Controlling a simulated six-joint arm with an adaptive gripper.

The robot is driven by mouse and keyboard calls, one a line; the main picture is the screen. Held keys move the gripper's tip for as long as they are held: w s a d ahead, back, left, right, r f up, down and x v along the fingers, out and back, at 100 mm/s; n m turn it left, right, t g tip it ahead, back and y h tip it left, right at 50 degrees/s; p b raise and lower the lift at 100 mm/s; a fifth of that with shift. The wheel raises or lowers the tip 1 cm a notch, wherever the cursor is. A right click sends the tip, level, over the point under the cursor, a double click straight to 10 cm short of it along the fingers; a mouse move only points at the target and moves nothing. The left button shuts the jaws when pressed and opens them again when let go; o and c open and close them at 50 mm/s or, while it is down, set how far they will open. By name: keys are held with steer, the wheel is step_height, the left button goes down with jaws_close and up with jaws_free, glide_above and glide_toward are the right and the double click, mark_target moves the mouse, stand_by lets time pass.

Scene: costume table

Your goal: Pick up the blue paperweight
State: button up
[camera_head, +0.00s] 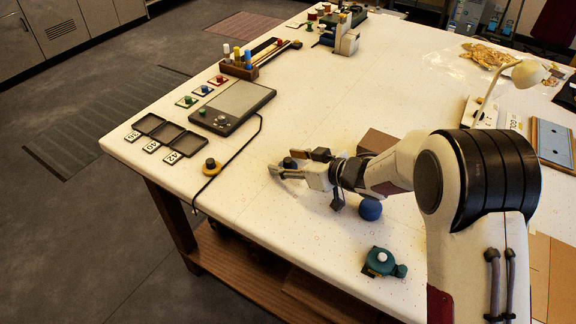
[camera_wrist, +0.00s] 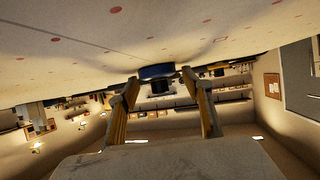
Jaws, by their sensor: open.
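The blue paperweight, a low blue disc with a black knob, shows in the wrist view (camera_wrist: 157,72), set against the table surface, which is at the top of that picture. In the head view only its dark knob and upper part (camera_head: 289,163) show clearly; the near finger hides its lower part. My gripper (camera_head: 291,162) is open, low over the table, with its fingers pointing left. In the wrist view its fingertips (camera_wrist: 160,80) are on either side of the paperweight, with gaps visible. I cannot tell how deep it sits between them.
A blue ball (camera_head: 370,209) sits under my wrist, and a brown box (camera_head: 377,141) stands behind it. A yellow weight with a black knob (camera_head: 211,167) is at the left edge. A green tape dispenser-like object (camera_head: 380,262) is in front. The table (camera_head: 262,215) is clear left of the ball.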

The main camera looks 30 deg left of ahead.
mark_target(288, 159)
stand_by(0.3)
steer(key=c, duration=1.4)
steer(key=shift+o, duration=0.2)
steer(key=shift+r, duration=5.05)
